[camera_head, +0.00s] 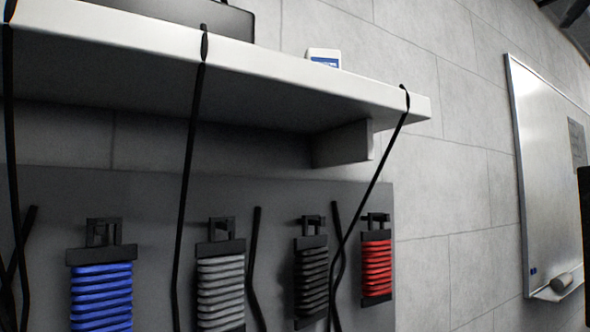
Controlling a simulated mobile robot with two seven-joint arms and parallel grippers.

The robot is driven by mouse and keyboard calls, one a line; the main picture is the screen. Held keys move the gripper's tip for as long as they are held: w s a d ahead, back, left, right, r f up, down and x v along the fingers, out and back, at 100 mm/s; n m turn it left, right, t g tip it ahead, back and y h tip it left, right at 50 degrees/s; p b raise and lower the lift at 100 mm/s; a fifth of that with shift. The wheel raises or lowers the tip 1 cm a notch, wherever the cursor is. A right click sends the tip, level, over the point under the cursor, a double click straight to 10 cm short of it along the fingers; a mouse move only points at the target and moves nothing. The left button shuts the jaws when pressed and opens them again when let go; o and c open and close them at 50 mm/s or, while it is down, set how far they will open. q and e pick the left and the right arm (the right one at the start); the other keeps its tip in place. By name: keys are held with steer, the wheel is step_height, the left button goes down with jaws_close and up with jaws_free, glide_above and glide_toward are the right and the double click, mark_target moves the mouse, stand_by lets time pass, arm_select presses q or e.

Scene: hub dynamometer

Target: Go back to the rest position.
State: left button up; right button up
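Neither of my grippers shows in the head view. The view is filled by a wall with a white shelf (270,75) running across the upper left. Below the shelf, a grey panel (150,205) carries hooks with coiled bundles: a blue coil (101,296), a grey coil (220,290), a black coil (311,280) and a red coil (376,268). What my arms are doing cannot be seen.
Black cords (187,160) hang from the shelf's front edge past the panel. A small white box (323,58) and a dark case (190,18) stand on the shelf. A whiteboard (545,160) with an eraser (561,282) is at right. A dark edge (585,235) shows at far right.

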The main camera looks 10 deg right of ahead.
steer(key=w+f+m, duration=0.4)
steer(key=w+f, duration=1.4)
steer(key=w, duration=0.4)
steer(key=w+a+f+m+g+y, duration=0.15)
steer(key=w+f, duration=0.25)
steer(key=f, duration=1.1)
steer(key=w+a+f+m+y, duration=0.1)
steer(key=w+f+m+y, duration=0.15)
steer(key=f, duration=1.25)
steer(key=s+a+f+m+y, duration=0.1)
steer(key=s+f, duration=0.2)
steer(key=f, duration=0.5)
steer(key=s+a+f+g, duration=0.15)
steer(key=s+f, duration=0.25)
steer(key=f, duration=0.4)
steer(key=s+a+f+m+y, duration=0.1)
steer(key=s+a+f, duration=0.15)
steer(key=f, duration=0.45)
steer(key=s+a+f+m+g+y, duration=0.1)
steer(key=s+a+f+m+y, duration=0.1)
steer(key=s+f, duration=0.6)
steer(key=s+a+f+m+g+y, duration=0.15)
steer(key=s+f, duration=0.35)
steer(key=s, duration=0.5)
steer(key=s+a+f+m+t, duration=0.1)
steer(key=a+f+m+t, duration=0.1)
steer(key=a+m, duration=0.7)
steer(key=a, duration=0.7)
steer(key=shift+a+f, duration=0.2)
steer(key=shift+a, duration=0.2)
